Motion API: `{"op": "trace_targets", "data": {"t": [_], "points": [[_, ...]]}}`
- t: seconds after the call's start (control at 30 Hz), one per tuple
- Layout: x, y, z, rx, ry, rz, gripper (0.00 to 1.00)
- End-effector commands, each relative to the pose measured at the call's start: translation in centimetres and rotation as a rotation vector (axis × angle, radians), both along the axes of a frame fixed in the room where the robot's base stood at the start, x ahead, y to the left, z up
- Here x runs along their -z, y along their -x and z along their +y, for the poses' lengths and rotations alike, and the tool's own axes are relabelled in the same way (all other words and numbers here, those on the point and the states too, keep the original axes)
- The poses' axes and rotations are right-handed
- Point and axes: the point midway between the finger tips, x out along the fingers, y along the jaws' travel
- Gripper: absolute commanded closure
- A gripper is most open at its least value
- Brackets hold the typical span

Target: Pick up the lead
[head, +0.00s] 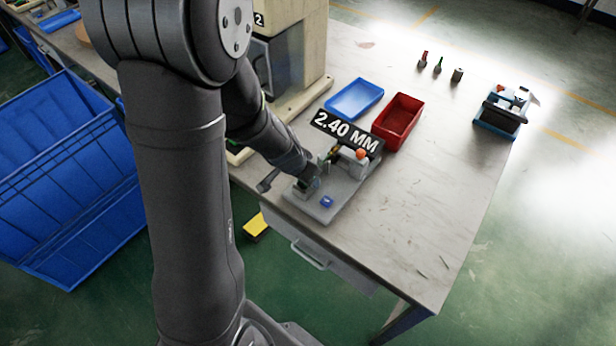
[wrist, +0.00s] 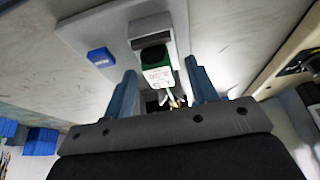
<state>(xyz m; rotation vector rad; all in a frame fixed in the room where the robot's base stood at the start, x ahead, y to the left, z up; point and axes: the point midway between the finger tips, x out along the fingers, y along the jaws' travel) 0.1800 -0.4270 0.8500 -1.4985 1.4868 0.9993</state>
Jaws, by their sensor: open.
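The lead (wrist: 158,75) shows in the wrist view as a green body with a black end and a white label, with thin wires trailing toward my gripper. Its black end sits at a grey block on a grey fixture plate (wrist: 88,28). My gripper (wrist: 160,72) is open, one finger on each side of the lead, with gaps visible. In the head view my gripper (head: 306,180) is low over the left part of the fixture plate (head: 346,187), and the arm partly covers that spot. I cannot tell the lead apart there.
A black "2.40 MM" display (head: 346,132) and an orange knob (head: 361,154) stand at the fixture. A blue button (head: 326,202) is on its plate. A blue tray (head: 354,99) and a red tray (head: 398,121) lie behind. A beige machine (head: 300,60) stands left.

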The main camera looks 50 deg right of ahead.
Motion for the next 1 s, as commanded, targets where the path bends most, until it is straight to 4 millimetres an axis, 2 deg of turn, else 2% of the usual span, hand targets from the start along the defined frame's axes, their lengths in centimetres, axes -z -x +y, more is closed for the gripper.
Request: {"op": "trace_targets", "data": {"t": [0.13,0.37,0.77,1.0], "points": [[0.0,0.0,0.0,0.0,0.0,0.0,0.49],[0.0,0.0,0.0,0.0,0.0,0.0,0.94],[-0.4,0.0,0.0,0.001,0.001,0.0,0.96],[-2.5,0.0,-0.1,0.002,0.004,-0.002,0.96]]}}
